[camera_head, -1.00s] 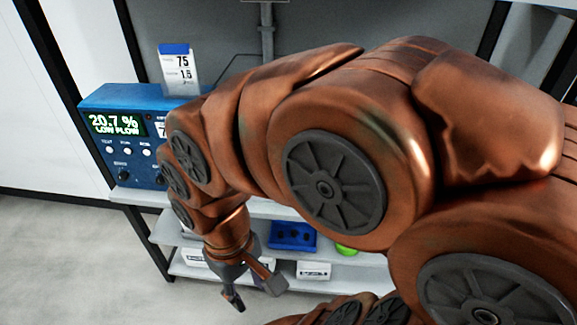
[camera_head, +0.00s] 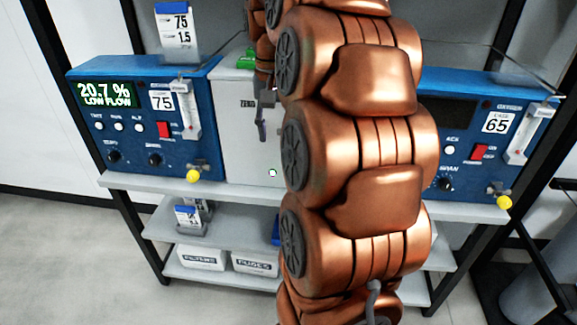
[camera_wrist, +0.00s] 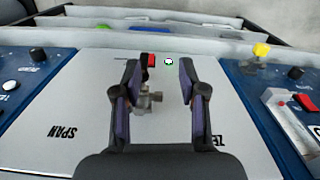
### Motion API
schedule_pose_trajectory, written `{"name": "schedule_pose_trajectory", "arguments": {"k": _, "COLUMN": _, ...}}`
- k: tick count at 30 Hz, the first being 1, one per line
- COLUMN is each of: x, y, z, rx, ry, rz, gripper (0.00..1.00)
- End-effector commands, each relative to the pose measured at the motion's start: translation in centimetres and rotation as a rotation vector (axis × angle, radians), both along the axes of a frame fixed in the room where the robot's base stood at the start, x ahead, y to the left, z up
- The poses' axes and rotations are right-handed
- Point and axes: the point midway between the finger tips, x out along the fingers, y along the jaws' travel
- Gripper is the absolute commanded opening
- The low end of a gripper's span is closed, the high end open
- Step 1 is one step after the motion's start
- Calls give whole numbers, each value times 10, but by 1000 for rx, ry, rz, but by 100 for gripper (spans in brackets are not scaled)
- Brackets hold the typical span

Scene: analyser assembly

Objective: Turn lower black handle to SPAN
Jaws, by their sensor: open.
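My gripper (camera_wrist: 159,75) is open over the white panel in the wrist view, its two dark fingers apart. A grey metal valve fitting (camera_wrist: 152,99) shows between the fingers, nearer the left one. A small black and red piece (camera_wrist: 149,61) lies just past the left fingertip; I cannot tell if it is the lower black handle. The SPAN label (camera_wrist: 68,132) reads upside down on the left of the panel. In the head view my gripper (camera_head: 262,122) hangs before the white panel (camera_head: 236,145), and my arm hides much of that panel.
Blue analysers stand left (camera_head: 140,125) and right (camera_head: 470,135) of the panel, with yellow knobs (camera_head: 193,176) low on their fronts. A white port with a green ring (camera_head: 272,173) sits low on the panel. Shelves with boxes (camera_head: 201,257) are below.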

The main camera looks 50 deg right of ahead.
Motion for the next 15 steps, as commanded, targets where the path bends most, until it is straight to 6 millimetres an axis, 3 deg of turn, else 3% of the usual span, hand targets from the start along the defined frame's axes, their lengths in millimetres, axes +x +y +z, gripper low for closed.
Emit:
{"name": "schedule_pose_trajectory", "arguments": {"k": 3, "x": 0, "y": -25, "z": -4, "rx": -6, "ry": -10, "rz": -71, "gripper": 42}}
{"name": "schedule_pose_trajectory", "arguments": {"k": 6, "x": -1, "y": -36, "z": -4, "rx": -7, "ry": -12, "rz": -103, "gripper": 42}}
{"name": "schedule_pose_trajectory", "arguments": {"k": 15, "x": -3, "y": -40, "z": -17, "rx": -7, "ry": -11, "rz": -118, "gripper": 42}}
